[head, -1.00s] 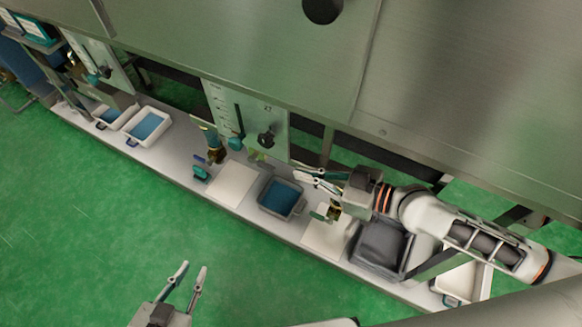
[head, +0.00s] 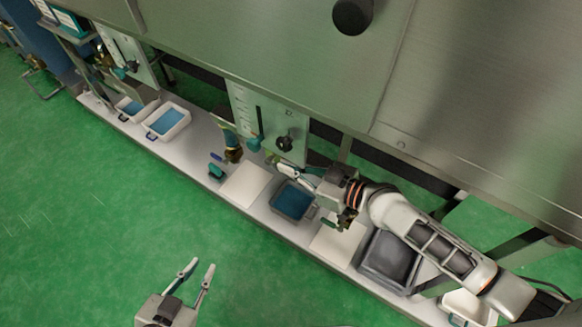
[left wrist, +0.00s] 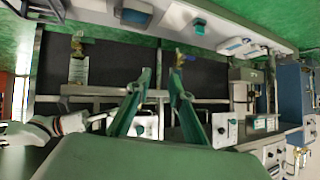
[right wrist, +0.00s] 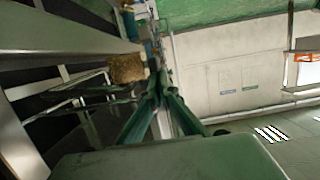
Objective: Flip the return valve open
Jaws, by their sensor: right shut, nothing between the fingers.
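I cannot tell for certain which fitting is the return valve. A small yellow-green lever (head: 270,158) sits under the panel, close to the tips of my right gripper (head: 281,167); contact cannot be told. The right gripper is shut and empty; its fingers converge in the right wrist view (right wrist: 162,96). My left gripper (head: 198,266) is open and empty above the green floor.
The panel (head: 266,110) carries a black knob (head: 285,143) and a teal slider handle (head: 254,143). A blue-filled tray (head: 292,200), white plates and a dark bin (head: 390,262) line the grey ledge. The steel housing (head: 250,40) overhangs them. Open floor lies in front.

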